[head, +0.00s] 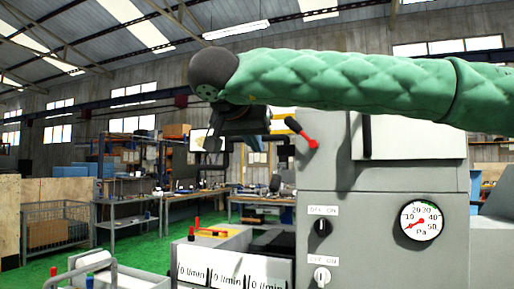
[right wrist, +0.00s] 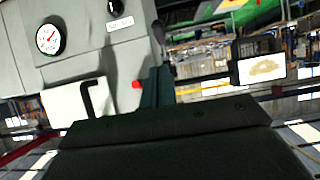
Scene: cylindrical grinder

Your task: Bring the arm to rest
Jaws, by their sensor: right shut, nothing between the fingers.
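My right arm (head: 340,82), in a green quilted sleeve, reaches in from the right across the upper part of the head view, roughly level. It ends in a dark round wrist joint. My right gripper (head: 213,140) hangs below that joint, dark and small, in front of the grinder's left side and apart from it. In the right wrist view the gripper (right wrist: 158,85) is shut and empty, with its dark body filling the bottom. My left gripper is in neither view.
The grey grinder (head: 385,215) stands close at right, with a pressure gauge (head: 421,220), a red-tipped lever (head: 303,133) and two switches. Flow meters (head: 230,273) sit at its lower left. Workbenches (head: 130,205) and a wire cage (head: 58,228) stand farther back. Green floor shows at left.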

